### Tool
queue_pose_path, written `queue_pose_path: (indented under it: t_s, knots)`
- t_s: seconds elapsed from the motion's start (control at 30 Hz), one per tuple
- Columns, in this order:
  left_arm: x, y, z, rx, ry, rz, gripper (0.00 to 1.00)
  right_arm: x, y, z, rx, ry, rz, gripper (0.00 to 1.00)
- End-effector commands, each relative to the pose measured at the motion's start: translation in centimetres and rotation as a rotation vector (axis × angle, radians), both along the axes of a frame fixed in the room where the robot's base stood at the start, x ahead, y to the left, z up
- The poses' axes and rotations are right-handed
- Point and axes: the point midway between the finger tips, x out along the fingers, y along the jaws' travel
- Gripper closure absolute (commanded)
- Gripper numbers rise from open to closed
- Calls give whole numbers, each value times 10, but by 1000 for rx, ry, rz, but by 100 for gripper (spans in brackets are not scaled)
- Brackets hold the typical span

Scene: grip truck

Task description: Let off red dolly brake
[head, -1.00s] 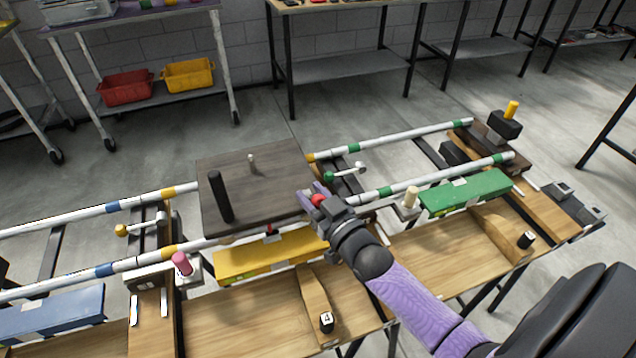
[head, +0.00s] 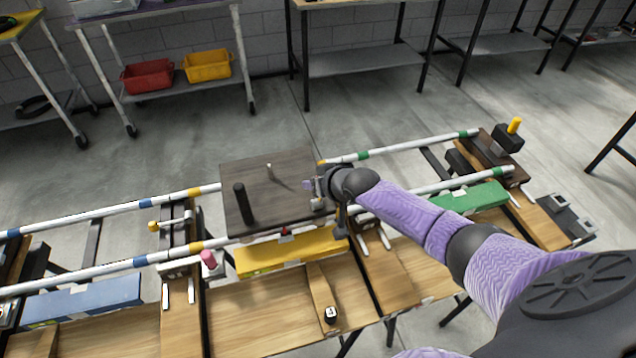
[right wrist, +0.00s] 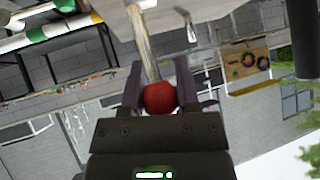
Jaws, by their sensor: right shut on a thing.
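The dolly is a dark wooden platform (head: 285,184) on two white rails, with a tall black post (head: 243,204) on top. A small red part (head: 285,232) shows at its front edge. My right gripper (head: 318,188) is at the platform's right edge. In the right wrist view, the gripper (right wrist: 160,92) is shut on a red ball knob (right wrist: 160,98), and a pale rod (right wrist: 143,45) runs up from it. My left gripper is not in view.
Yellow (head: 292,252), green (head: 470,198) and blue (head: 85,298) blocks sit along the wooden bench front. A yellow-knobbed lever (head: 153,226) stands at the left crosspiece. The rail left of the dolly is clear.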

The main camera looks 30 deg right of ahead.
Motion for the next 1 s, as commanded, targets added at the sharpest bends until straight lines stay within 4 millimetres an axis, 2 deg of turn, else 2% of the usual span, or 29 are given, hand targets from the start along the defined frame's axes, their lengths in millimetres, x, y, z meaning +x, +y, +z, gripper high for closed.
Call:
queue_pose_path:
  t_s: [0.3, 0.77, 0.8, 0.93, 1.0]
  knots:
    - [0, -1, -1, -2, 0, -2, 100, 2, -1, -2, 19, 83, 0, 100]
    - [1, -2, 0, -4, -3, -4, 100, 2, 0, -2, 23, 94, 0, 100]
    - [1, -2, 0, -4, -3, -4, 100, 2, 0, -2, 23, 94, 0, 56]
    - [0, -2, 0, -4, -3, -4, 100, 3, 0, -1, 22, 93, 1, 28]
    - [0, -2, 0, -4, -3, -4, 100, 3, 0, -1, 22, 92, 1, 25]
